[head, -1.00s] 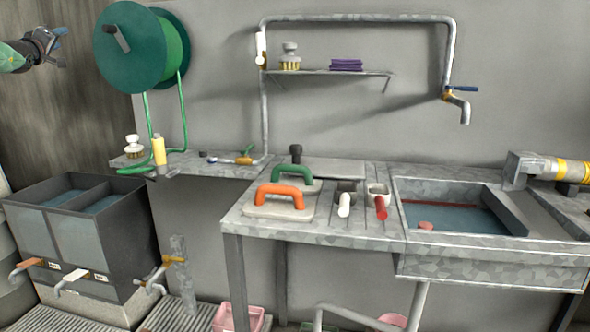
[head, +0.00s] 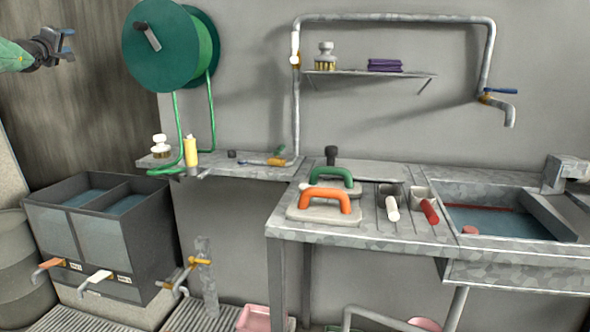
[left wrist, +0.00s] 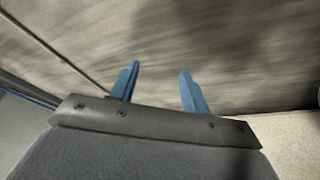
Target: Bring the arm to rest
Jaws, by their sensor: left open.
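My left gripper (head: 68,43) is at the upper left of the head view, held in the air in front of the dark wall. In the left wrist view its two blue fingers (left wrist: 158,88) stand apart with nothing between them. It is well left of the green hose reel (head: 170,45) and touches nothing. My right gripper is in neither view.
A dark two-part water tank (head: 62,235) with taps stands at the lower left. A metal bench (head: 375,240) holds an orange-handled float (head: 325,205), a green-handled one (head: 332,178) and rollers. A sink (head: 500,245) is at the right. A shelf (head: 420,74) hangs above.

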